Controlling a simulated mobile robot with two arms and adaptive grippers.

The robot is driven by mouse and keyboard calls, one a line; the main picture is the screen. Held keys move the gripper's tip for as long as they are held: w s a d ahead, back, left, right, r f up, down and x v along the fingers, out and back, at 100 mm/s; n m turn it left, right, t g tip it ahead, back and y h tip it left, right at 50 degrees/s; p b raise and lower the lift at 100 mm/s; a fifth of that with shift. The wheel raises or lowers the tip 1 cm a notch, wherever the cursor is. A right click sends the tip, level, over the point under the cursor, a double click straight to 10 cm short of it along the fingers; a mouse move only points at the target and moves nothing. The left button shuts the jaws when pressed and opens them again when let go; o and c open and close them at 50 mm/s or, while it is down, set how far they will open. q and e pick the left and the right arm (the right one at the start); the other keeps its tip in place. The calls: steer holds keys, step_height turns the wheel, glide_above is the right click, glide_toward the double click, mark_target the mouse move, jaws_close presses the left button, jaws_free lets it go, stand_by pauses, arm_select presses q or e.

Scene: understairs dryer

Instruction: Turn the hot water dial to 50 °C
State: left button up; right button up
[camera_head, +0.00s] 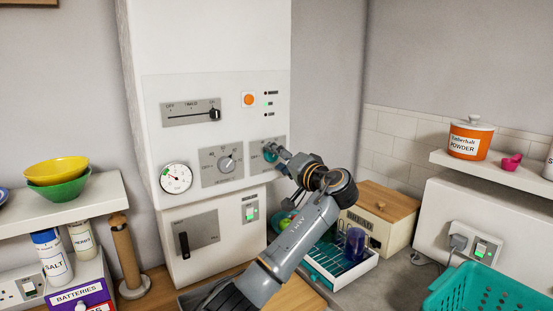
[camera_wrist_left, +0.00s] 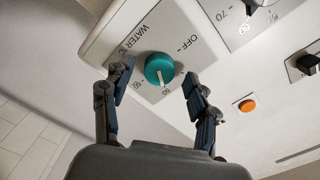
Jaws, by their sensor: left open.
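The hot water dial (camera_wrist_left: 159,69) is a round teal knob on a pale grey plate marked WATER and OFF. A pale line on its face points to the lower edge in the left wrist view, near small print that looks like 50. In the head view the dial (camera_head: 269,156) is partly covered by my left gripper (camera_head: 277,152). In the left wrist view the left gripper (camera_wrist_left: 155,78) is open, with one finger on each side of the dial. I see gaps beside the knob, and contact is not clear. My right gripper is out of view.
The white boiler panel also carries a grey dial (camera_head: 227,163), a slider (camera_head: 215,114), an orange button (camera_head: 249,99) and a gauge (camera_head: 176,178). A teal basket (camera_head: 490,290) stands at the right.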

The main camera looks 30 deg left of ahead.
arm_select(q)
steer(key=v, duration=1.1)
